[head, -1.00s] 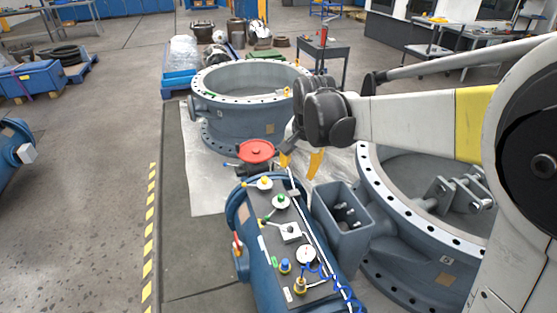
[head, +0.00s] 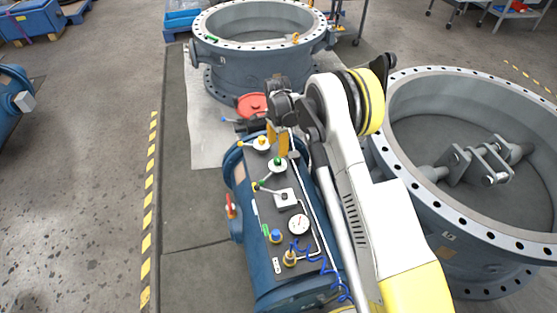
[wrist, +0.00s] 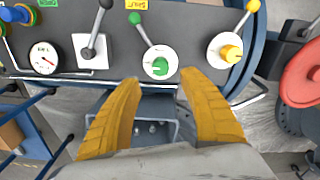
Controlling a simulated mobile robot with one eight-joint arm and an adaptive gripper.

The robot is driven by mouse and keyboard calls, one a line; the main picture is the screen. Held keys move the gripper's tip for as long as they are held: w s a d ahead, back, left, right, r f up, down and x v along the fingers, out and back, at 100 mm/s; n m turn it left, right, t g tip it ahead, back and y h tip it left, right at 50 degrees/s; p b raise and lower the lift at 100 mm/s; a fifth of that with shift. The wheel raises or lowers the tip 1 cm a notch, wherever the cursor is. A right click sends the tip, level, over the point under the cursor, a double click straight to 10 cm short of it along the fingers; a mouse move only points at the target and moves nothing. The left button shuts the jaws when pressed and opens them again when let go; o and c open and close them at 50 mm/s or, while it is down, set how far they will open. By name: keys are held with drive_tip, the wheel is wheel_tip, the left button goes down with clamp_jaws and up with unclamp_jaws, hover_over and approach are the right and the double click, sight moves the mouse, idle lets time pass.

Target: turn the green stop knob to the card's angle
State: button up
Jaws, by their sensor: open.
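The green stop knob (wrist: 159,68) sits on a round white dial on the dark panel (wrist: 190,20); the head view shows it too (head: 278,163). A lever with a green ball (wrist: 134,18) runs from the dial toward the upper left in the wrist view. My gripper (wrist: 160,80) is open and empty. Its two yellow fingers stand apart, with the knob just beyond the gap between their tips. In the head view my gripper (head: 277,148) is over the panel's far end, by the knob. A yellow label (wrist: 138,4) lies near the green ball; its writing is unclear.
A yellow knob (wrist: 231,52) with its own lever is close on the right. A black lever on a white square (wrist: 94,50) and a gauge (wrist: 44,58) are on the left. A red handwheel (head: 252,105) and large flanged valve bodies (head: 262,60) stand around.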

sight(278, 159)
wheel_tip(278, 159, down, 8)
drive_tip(key=b, duration=0.2)
drive_tip(key=shift+b, duration=0.4)
drive_tip(key=shift+w, duration=0.1)
clamp_jaws()
